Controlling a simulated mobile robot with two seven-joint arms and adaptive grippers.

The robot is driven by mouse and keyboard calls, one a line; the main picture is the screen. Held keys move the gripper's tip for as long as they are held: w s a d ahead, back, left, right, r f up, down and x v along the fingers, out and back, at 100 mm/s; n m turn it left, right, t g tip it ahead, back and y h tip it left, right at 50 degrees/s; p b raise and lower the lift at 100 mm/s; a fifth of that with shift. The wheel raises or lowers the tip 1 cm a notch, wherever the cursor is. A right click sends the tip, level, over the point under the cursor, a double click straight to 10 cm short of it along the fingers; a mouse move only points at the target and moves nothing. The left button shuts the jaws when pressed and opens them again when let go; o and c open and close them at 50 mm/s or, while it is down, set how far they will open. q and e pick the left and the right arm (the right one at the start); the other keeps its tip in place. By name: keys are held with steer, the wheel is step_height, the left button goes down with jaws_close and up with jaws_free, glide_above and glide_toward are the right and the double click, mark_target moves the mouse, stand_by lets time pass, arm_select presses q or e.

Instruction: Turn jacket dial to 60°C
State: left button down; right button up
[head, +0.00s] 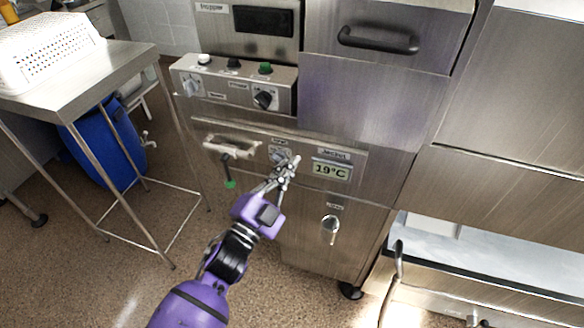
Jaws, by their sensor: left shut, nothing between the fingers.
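The jacket display (331,170) on the steel machine's front reads 19°C, under a label that seems to say Jacket. A small dial (279,156) sits left of the display, partly hidden by my fingers. My left gripper (288,162) is shut and empty, its fingertips at the dial's right edge. I cannot tell whether they touch it. My right gripper is not in view.
Above is a control box (235,88) with knobs and a green button. A pale handle (232,146) is left of the dial. A lower knob (330,226) sits beneath the display. A steel table (120,68) with a white perforated basket (45,50) stands left.

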arm_select(q)
steer(key=shift+a+f, duration=0.15)
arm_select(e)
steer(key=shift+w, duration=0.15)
arm_select(q)
steer(key=shift+a+f+m, duration=0.1)
steer(key=shift+f+m, duration=0.25)
steer(key=shift+m, duration=0.25)
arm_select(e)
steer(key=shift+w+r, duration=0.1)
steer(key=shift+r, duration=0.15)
arm_select(q)
steer(key=f+m+g+p, duration=0.1)
steer(key=m, duration=0.1)
steer(key=m+g+p, duration=0.1)
steer(key=m, duration=0.2)
steer(key=f+m+g+p, duration=0.1)
steer(key=m, duration=0.1)
steer(key=shift+w+a+f+m, duration=0.15)
steer(key=shift+a+f+m, duration=0.1)
steer(key=shift+f+m, duration=0.05)
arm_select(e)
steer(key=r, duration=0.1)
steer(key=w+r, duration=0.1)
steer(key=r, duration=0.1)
arm_select(q)
steer(key=shift+d+f, duration=0.1)
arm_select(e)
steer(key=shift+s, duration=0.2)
